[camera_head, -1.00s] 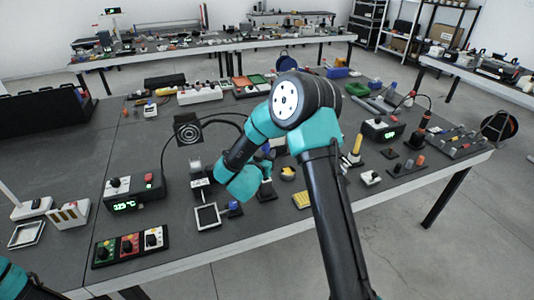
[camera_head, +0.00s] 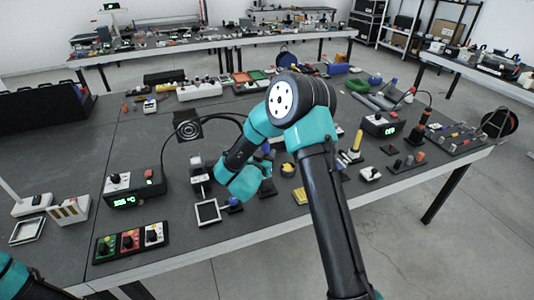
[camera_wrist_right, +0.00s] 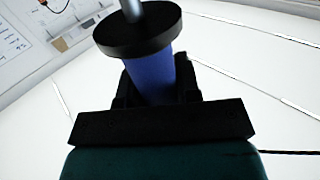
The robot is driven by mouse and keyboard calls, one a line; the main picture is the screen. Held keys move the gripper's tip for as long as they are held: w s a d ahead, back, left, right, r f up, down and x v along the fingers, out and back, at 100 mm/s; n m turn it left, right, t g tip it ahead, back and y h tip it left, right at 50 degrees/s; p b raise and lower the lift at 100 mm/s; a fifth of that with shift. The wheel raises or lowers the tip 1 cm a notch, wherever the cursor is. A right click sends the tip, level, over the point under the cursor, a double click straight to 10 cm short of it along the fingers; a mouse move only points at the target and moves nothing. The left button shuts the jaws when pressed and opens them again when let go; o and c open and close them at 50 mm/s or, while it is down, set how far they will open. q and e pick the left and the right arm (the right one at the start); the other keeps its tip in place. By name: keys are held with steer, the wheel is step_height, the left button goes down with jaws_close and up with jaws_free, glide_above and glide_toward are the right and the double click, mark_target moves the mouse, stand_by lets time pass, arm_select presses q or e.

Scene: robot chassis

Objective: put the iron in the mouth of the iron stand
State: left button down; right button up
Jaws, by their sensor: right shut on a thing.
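The iron (camera_wrist_right: 150,75) shows in the right wrist view: a blue handle, a wide black collar and a grey metal shaft running out past the top edge. My right gripper (camera_wrist_right: 155,88) is shut on the blue handle. In the head view my right forearm and wrist hide the fingers and most of the iron. What looks like the iron stand (camera_head: 199,173), a small dark and light holder, stands just left of my right wrist, behind a square-framed tray (camera_head: 207,212). Its mouth is too small to make out. Only part of my left arm shows, at the lower left corner.
A station with a green display (camera_head: 133,190) stands left of the holder, and a black cable arches from it behind my forearm. A black panel with a spiral (camera_head: 188,131) stands behind. A red, green and white switch block (camera_head: 130,241) lies near the front edge.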

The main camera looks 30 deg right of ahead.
steer(key=shift+f, duration=1.5)
steer(key=o, duration=0.9)
steer(key=shift+o, duration=0.2)
steer(key=shift+a, duration=0.1)
steer(key=v, duration=1.7)
steer(key=shift+s+r, duration=0.1)
steer(key=shift+r, duration=0.1)
step_height(320, 180, up, 10)
stand_by(0.6)
